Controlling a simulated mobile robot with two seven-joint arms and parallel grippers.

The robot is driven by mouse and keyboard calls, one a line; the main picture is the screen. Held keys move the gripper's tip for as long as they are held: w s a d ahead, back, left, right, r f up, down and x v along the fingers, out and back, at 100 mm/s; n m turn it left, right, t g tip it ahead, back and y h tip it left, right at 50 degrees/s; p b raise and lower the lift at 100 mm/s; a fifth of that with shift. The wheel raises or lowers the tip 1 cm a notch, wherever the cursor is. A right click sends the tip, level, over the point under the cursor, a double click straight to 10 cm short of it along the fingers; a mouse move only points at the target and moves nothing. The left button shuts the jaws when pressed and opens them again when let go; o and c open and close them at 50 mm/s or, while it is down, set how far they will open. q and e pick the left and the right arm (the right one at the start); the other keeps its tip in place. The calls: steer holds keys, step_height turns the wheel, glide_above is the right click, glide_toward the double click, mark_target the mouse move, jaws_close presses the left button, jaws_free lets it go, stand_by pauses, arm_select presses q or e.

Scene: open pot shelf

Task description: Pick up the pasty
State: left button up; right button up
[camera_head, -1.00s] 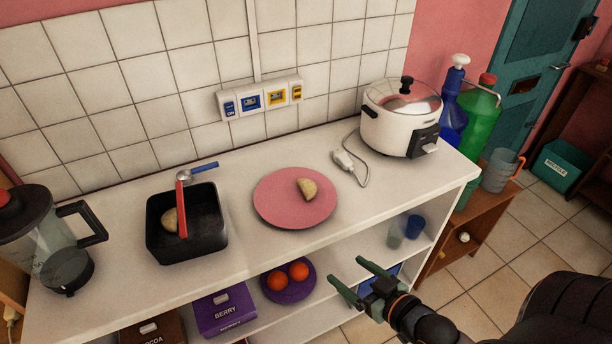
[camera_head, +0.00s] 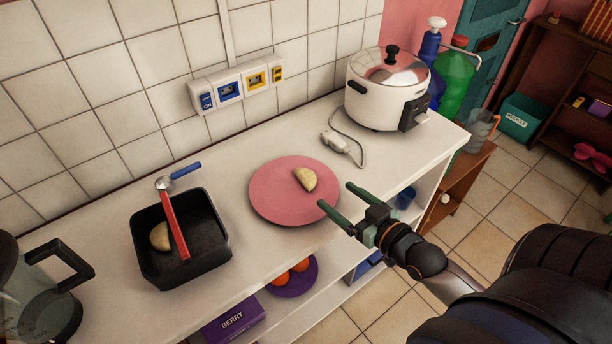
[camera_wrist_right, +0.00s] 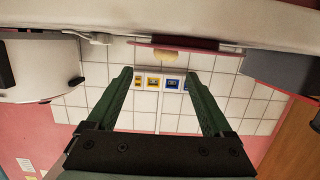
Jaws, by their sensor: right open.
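A pale half-moon pasty (camera_head: 304,179) lies on the pink plate (camera_head: 279,206) on the white counter. In the right wrist view, which looks upside down, the pasty (camera_wrist_right: 178,56) shows beyond the fingertips, against the plate's edge (camera_wrist_right: 190,44). A second similar pale piece (camera_head: 160,237) lies in the black pan (camera_head: 205,254), beside a red-handled utensil. My right gripper (camera_head: 335,194) is open and empty near the plate's right front rim, apart from the pasty. My left gripper is not in view.
A white cooker (camera_head: 375,103) with its cord (camera_head: 345,147) stands to the right of the plate. A blender jug (camera_head: 38,290) stands at the left. Below the counter are a purple berry box (camera_head: 232,320) and a purple plate with orange fruit. The counter's front edge is clear.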

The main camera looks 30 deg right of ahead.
mark_target(314, 183)
steer(key=shift+a+x, duration=0.2)
steer(key=shift+x, duration=2.05)
steer(key=shift+a+x, duration=0.2)
steer(key=shift+x, duration=2.1)
steer(key=shift+f, duration=0.1)
steer(key=shift+s, duration=0.1)
jaws_close()
